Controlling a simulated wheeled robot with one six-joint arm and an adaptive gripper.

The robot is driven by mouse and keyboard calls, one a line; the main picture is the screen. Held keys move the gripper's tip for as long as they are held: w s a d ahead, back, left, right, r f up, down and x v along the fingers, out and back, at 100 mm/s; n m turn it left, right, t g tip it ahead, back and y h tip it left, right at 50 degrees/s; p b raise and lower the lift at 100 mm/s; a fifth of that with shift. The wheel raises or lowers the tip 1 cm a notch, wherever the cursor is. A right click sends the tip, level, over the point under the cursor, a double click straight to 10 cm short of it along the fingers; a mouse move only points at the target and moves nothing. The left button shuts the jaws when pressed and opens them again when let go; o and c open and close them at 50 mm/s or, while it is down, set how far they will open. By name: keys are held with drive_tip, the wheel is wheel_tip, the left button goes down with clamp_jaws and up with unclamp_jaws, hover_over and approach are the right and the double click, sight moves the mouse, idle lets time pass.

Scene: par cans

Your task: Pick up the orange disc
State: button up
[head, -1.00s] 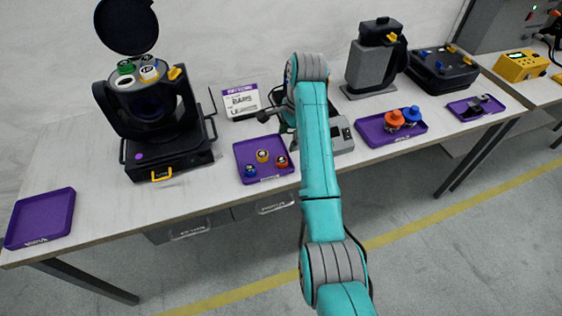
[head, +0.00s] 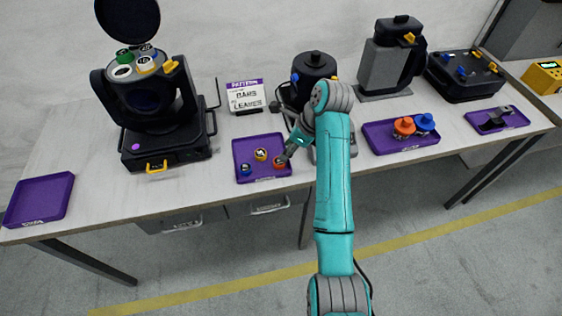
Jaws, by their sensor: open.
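The orange disc (head: 279,164) lies in the right part of a purple tray (head: 242,144) in the middle of the table. A yellow disc (head: 261,154) and a blue disc (head: 246,170) lie in the same tray to its left. My gripper (head: 285,157) is over the tray's right side, very close to the orange disc and slightly above it. Its jaws are open, small in the picture and partly hidden. I cannot tell whether they touch the disc.
A black lamp (head: 152,110) with an open lid stands left. A pattern sign (head: 245,97) stands behind the tray. Another purple tray (head: 440,137) holds an orange and a blue knob-like part on the right. An empty purple tray (head: 38,198) lies far left.

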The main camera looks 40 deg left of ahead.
sight(280, 161)
drive_tip(key=shift+w+d+x, duration=0.1)
drive_tip(key=shift+x, duration=1.7)
drive_tip(key=shift+w+d+x, duration=0.1)
drive_tip(key=shift+d+x, duration=0.05)
drive_tip(key=shift+x, duration=1.65)
drive_tip(key=shift+f, duration=0.1)
drive_tip(key=c, duration=0.7)
drive_tip(key=shift+o, duration=0.2)
